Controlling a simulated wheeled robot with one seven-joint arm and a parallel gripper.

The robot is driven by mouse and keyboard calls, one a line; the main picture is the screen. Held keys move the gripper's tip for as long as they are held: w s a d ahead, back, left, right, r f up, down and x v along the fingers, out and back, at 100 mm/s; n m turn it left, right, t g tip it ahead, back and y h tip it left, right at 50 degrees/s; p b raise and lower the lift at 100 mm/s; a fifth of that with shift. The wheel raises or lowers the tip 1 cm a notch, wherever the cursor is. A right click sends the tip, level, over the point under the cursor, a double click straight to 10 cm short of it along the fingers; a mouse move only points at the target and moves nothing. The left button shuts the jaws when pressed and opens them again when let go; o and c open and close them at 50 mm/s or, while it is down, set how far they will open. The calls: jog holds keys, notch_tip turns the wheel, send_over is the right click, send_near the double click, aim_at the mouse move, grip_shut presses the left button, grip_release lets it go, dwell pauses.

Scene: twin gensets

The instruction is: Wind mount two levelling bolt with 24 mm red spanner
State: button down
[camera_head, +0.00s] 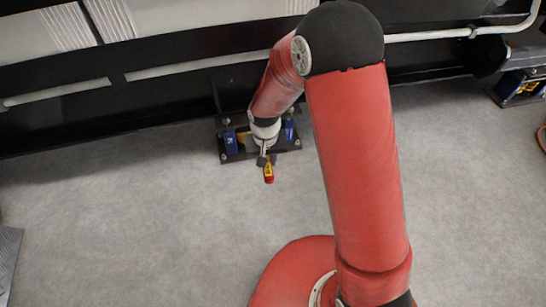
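A small red and yellow handle (268,174), which looks like the red spanner, sticks out toward me from under my gripper (263,157). My gripper points down and appears shut on it; the fingers are small here. The spanner's far end and jaw are hidden beneath my wrist. A mount with a dark base plate (239,157) and blue blocks (231,142) stands on the floor against the black frame, right under my wrist. Its middle and the levelling bolt are hidden by my arm. I cannot read the mount's number.
A black frame rail (170,90) with a pale pipe (200,65) runs across the back. A second mount (519,88) with blue and yellow parts stands at the far right. A grey metal plate (8,255) lies at the left edge. The grey floor (130,220) between is clear.

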jog(key=shift+a, duration=0.3)
jog(key=a+m, duration=0.2)
jog(key=a, duration=0.1)
jog(key=shift+s+a, duration=0.15)
dwell(0.4)
jog(key=shift+a+r+m, duration=0.1)
jog(key=shift+a+m, duration=0.8)
jog(key=shift+a, duration=0.75)
jog(key=a+m, duration=0.1)
jog(key=w+a, duration=0.1)
jog(key=a, duration=0.1)
jog(key=shift+m+p, duration=0.3)
jog(key=shift+m, duration=0.1)
